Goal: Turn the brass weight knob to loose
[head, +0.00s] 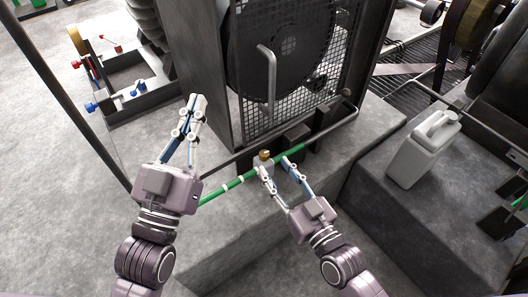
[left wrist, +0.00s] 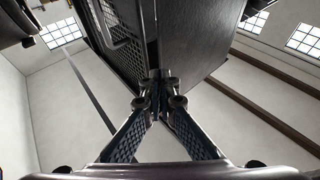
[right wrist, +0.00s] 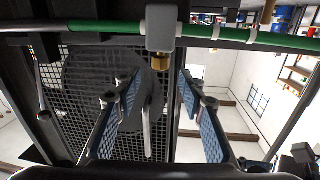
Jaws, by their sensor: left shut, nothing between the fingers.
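The brass weight knob (head: 264,154) sticks out of a small pale grey weight (right wrist: 160,28) on a green bar (head: 233,184) with white bands. In the right wrist view the knob (right wrist: 160,63) hangs below the weight, in line with the gap between my fingertips. My right gripper (head: 276,166) is open and empty, its fingertips close to the knob. I cannot tell whether they touch it. My left gripper (head: 196,98) is shut and empty, raised in front of the dark housing, away from the knob. Its shut fingertips also show in the left wrist view (left wrist: 160,76).
A dark housing with a mesh guard (head: 340,60) and a large wheel stands behind the bar. A bent grey lever (head: 270,85) hangs before the mesh. A grey jug (head: 422,150) stands on the block at right. An open box (head: 125,90) with coloured knobs is at left.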

